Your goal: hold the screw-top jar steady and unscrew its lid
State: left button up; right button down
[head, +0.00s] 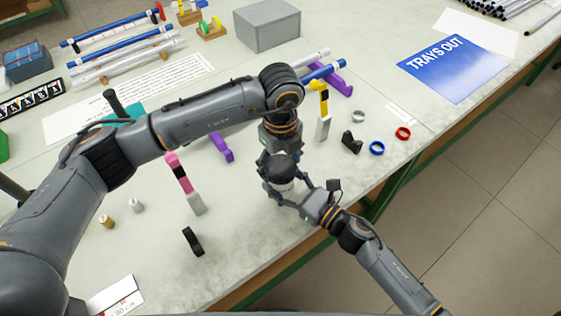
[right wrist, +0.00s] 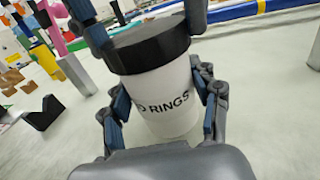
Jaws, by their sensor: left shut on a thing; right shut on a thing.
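The screw-top jar has a white body (right wrist: 158,98) with dark lettering ending in "RINGS" and a black lid (right wrist: 147,44). It stands on the pale bench; in the head view little of its white body (head: 284,185) shows between my grippers. My left gripper (head: 281,163) comes down from above and is shut on the lid; its fingers (right wrist: 145,22) flank the lid in the right wrist view. My right gripper (head: 288,193) is shut around the jar body from the front right, with one finger on each side (right wrist: 160,105). The lid sits on the jar.
Near the jar are a black block (head: 351,142), a blue ring (head: 377,148), a red ring (head: 403,133), a grey ring (head: 358,116) and a black piece (head: 193,241). A grey box (head: 267,24) and rods stand farther back. The bench's front edge is close to the jar.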

aim_at(281, 166)
pick_arm(q)
jog(key=n, duration=0.4)
jog(key=shift+r, duration=0.2)
dwell(0.5)
jog(key=shift+r, duration=0.9)
jog(key=shift+r, duration=2)
pick_arm(e)
jog(key=shift+c, duration=1.3)
grip_release()
